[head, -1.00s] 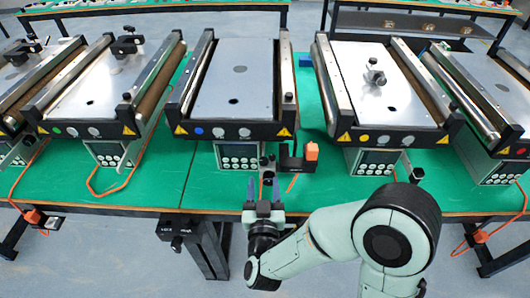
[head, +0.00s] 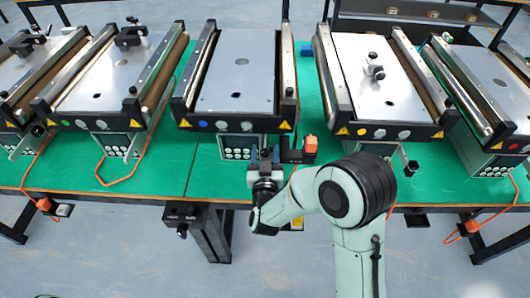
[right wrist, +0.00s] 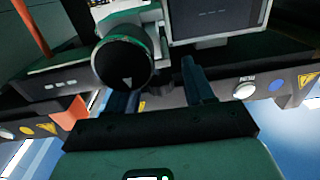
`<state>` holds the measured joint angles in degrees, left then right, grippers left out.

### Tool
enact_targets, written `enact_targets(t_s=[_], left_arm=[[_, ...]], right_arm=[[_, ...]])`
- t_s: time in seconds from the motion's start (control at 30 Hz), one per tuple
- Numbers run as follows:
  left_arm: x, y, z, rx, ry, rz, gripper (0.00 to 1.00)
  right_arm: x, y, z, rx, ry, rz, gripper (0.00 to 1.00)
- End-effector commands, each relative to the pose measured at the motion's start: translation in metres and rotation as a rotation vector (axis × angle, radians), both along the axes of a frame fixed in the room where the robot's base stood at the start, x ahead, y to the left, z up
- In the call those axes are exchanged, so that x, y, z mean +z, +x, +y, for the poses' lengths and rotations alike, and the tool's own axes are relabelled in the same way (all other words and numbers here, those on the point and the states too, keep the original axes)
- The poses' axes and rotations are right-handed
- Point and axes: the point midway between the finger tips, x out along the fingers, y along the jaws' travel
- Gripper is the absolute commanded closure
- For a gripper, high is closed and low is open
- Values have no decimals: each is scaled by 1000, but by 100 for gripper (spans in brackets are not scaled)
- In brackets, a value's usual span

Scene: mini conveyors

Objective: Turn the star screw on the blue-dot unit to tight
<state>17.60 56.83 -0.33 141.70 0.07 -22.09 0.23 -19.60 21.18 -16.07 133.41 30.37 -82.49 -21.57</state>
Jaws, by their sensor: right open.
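The blue-dot unit (head: 237,72) is the conveyor in the middle of the head view, with a blue dot (head: 202,124) on its front bar. The blue dot also shows in the right wrist view (right wrist: 275,85). A round black knob with a pale triangular mark (right wrist: 122,64), likely the star screw, sits beside the control box screen (right wrist: 215,20). My right gripper (head: 265,162) is at the unit's front, below the bar. Its fingers (right wrist: 160,92) are open and empty, with the knob beyond the left-hand finger. Contact cannot be told. My left gripper is out of view.
An orange-topped black part (head: 309,146) stands close right of my right gripper. Yellow-dot (head: 377,95) and green-dot (head: 100,85) units flank the middle one. Orange cables hang at the table front. Green tabletop (head: 180,165) is clear left of the control box.

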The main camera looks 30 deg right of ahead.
Motion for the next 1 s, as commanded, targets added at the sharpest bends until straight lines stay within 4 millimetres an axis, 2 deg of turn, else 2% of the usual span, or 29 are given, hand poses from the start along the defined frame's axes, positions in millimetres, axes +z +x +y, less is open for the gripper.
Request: enact_targets(t_s=[0.03, 0.07, 0.2, 0.67, 1.0], left_arm=[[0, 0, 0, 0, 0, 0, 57], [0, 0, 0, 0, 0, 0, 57], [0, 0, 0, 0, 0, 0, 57], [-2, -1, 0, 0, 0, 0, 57], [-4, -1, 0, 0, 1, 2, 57]], right_arm=[[0, 0, 0, 0, 0, 0, 47], [0, 0, 0, 0, 0, 0, 54], [0, 0, 0, 0, 0, 0, 100], [0, 0, 2, -76, 1, -2, 100], [0, 1, 3, -345, 1, -2, 100]])
